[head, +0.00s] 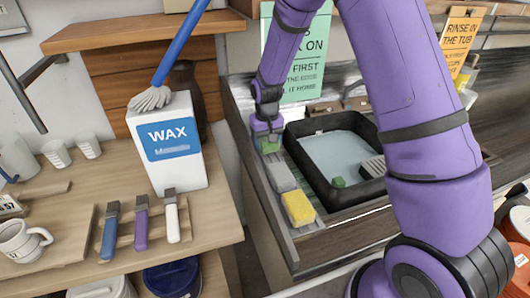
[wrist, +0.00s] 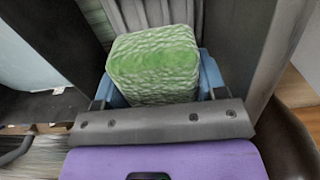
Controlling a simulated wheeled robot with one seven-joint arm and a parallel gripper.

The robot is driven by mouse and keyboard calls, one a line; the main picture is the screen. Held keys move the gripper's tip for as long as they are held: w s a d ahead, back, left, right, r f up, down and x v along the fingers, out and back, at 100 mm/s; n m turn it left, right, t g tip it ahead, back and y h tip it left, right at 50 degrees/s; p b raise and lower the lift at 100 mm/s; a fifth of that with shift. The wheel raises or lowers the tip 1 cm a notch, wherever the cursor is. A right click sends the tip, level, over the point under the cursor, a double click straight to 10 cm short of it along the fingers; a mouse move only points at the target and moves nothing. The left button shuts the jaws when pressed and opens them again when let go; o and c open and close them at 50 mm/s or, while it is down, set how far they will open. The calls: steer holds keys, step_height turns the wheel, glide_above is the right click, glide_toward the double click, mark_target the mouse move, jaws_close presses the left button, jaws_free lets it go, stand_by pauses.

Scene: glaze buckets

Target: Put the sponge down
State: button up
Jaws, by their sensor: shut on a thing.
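A green sponge (wrist: 153,65) sits between the blue pads of my gripper (wrist: 160,88) in the wrist view. My gripper is shut on it. In the head view my gripper (head: 268,139) points down at the far end of a row of sponges, with the green sponge (head: 270,147) at its tip. A grey sponge (head: 280,177) and a yellow sponge (head: 298,208) lie nearer on the strip left of the black tub. Whether the green sponge touches the surface below cannot be told.
The black tub (head: 290,150) holds pale water, with a small green piece (head: 338,182) and a grey block (head: 372,167) in it. A white WAX box (head: 168,142) stands on the wooden table at left. Signs (head: 300,55) stand behind.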

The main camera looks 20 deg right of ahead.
mark_target(267, 158)
steer(key=shift+d+f, duration=0.1)
steer(key=shift+f, duration=2.25)
steer(key=shift+f, duration=0.1)
steer(key=o, duration=1)
